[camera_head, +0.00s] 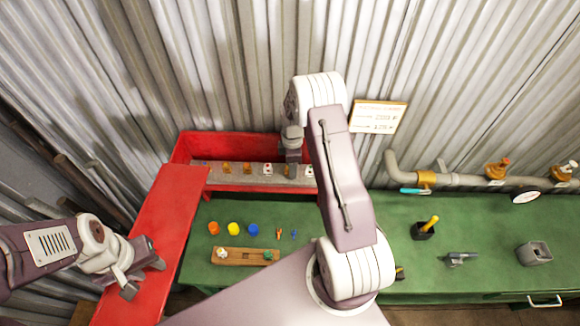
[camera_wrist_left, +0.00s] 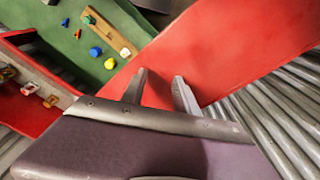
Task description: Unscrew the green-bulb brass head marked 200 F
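In the left wrist view, heads (camera_wrist_left: 30,88) show at the left. My right gripper (camera_head: 291,160) points down at the right part of this row, over a brass head; its fingers are mostly hidden and I cannot tell its opening. My left gripper (camera_head: 146,279) is open and empty above the red lid, fingers apart in its wrist view (camera_wrist_left: 160,92).
On the green bench (camera_head: 200,275) lie orange, yellow and blue caps (camera_head: 233,229), small pieces and a wooden rack (camera_head: 240,257). A pipe with valves (camera_head: 460,180), a dark holder (camera_head: 423,231) and a grey bin (camera_head: 534,253) are right. My right arm hides the middle.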

